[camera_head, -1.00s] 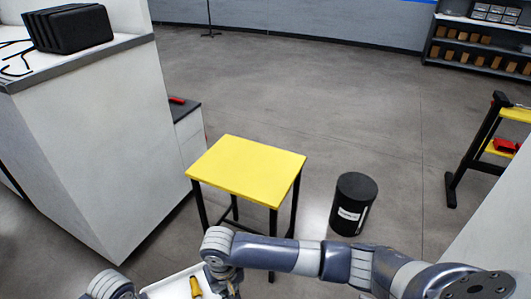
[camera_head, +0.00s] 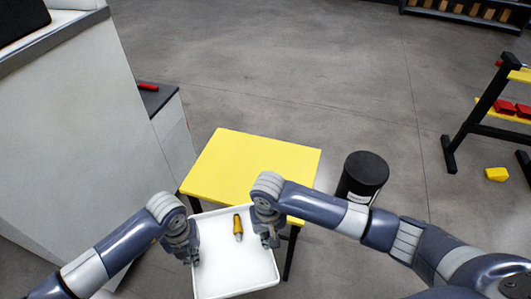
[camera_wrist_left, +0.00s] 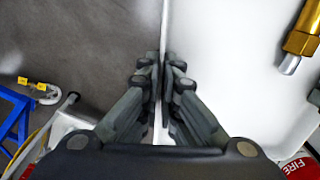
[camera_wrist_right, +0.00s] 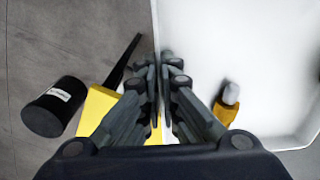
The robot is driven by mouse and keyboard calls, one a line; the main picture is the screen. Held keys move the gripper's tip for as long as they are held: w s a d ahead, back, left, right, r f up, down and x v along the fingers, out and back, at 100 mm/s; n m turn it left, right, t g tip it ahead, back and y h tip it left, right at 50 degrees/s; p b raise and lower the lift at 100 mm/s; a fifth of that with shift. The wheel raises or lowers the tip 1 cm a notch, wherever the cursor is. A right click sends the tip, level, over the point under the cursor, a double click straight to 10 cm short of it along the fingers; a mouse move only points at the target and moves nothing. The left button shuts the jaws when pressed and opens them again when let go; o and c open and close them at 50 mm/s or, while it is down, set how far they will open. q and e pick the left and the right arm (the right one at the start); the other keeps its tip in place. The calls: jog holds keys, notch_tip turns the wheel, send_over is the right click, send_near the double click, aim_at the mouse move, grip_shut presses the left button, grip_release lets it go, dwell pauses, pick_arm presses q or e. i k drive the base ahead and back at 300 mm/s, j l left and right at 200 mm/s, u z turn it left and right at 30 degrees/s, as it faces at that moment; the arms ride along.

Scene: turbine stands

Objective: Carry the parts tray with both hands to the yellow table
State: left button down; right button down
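The white parts tray (camera_head: 232,276) is held between my two arms, with a yellow-and-metal part (camera_head: 238,227) lying in it. My left gripper (camera_head: 194,258) is shut on the tray's left wall; the left wrist view shows its fingers (camera_wrist_left: 163,85) on either side of the thin rim. My right gripper (camera_head: 270,242) is shut on the right wall, and its fingers (camera_wrist_right: 163,85) pinch the rim in the right wrist view. The yellow table (camera_head: 252,163) stands just beyond the tray. The tray's far edge overlaps the table's near edge in the head view; whether they touch I cannot tell.
A black bin (camera_head: 362,176) stands right of the table. A white cabinet (camera_head: 70,140) and a lower dark-topped unit (camera_head: 155,98) stand at left. A black rack (camera_head: 480,115) is at right, with a yellow block (camera_head: 496,174) on the floor. Floor beyond the table is clear.

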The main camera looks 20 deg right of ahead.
aim_at(254, 168)
jog(key=i+j+z, duration=0.4)
jog(key=i, duration=0.15)
jog(key=i+j+z, duration=0.65)
jog(key=i, duration=0.15)
